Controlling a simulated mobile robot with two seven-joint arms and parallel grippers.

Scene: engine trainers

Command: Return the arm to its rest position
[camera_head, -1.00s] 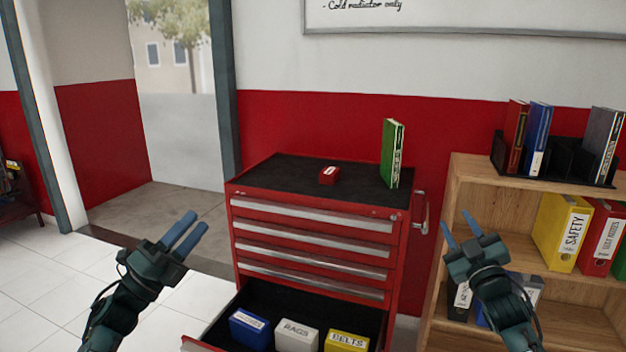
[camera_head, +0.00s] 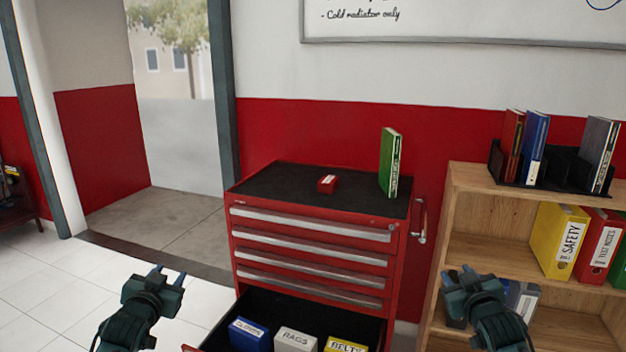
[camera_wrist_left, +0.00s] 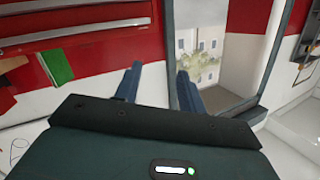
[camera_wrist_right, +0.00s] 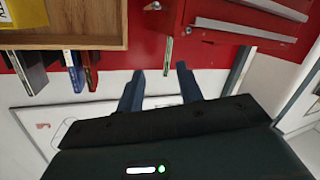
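My left gripper (camera_head: 168,277) is at the lower left in the head view, in front of the white tiled floor and left of the red tool cabinet. Its two blue fingers stand apart with nothing between them, as the left wrist view also shows (camera_wrist_left: 155,88). My right gripper (camera_head: 463,274) is at the lower right, in front of the wooden shelf. Its fingers are apart and empty in the right wrist view (camera_wrist_right: 160,90). Both grippers are clear of the cabinet top.
The red tool cabinet (camera_head: 310,235) has its bottom drawer open, holding blue, grey and yellow boxes. The wooden shelf (camera_head: 480,180) with binders is at the right. A doorway opens at the left.

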